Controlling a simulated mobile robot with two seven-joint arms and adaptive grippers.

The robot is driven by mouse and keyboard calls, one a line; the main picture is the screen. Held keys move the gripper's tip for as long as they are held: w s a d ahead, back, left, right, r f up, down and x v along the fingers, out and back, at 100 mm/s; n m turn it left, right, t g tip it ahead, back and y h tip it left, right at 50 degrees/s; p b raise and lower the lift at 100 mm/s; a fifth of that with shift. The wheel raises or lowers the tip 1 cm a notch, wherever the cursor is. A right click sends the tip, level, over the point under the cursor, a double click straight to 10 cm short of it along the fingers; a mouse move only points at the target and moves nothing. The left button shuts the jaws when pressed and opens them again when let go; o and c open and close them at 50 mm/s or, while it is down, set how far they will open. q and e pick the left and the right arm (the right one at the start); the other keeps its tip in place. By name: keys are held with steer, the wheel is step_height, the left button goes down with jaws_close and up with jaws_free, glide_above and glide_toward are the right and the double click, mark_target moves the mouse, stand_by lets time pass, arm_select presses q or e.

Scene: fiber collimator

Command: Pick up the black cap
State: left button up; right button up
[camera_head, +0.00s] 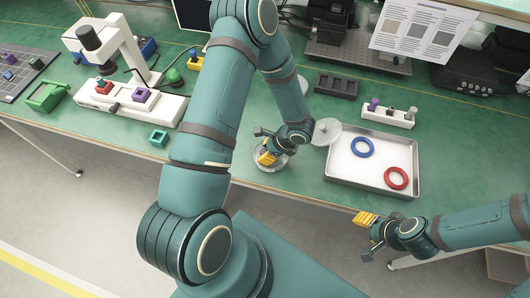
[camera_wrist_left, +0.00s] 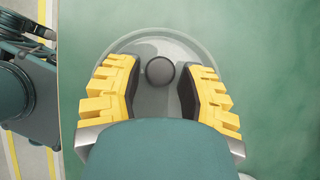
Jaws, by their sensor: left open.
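The black cap (camera_wrist_left: 160,71) is a small dark round piece in the left wrist view. It lies in a shallow round clear dish (camera_wrist_left: 151,39) on the green bench. My left gripper (camera_wrist_left: 158,78) is open, with its yellow fingers on either side of the cap and a gap on both sides. In the head view my left gripper (camera_head: 267,155) points down over the dish (camera_head: 283,163) and hides the cap. My right gripper (camera_head: 368,236) hangs off the bench's front edge at the right; its jaw opening is unclear.
A metal tray (camera_head: 372,186) with a blue ring (camera_head: 362,147) and a red ring (camera_head: 396,178) stands to the right. A clear round lid (camera_head: 326,132) lies by its corner. A teal block (camera_head: 158,138) and a white microscope (camera_head: 118,48) stand left.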

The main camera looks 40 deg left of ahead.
arm_select(q)
steer(key=c, duration=0.4)
steer(key=shift+r, duration=0.1)
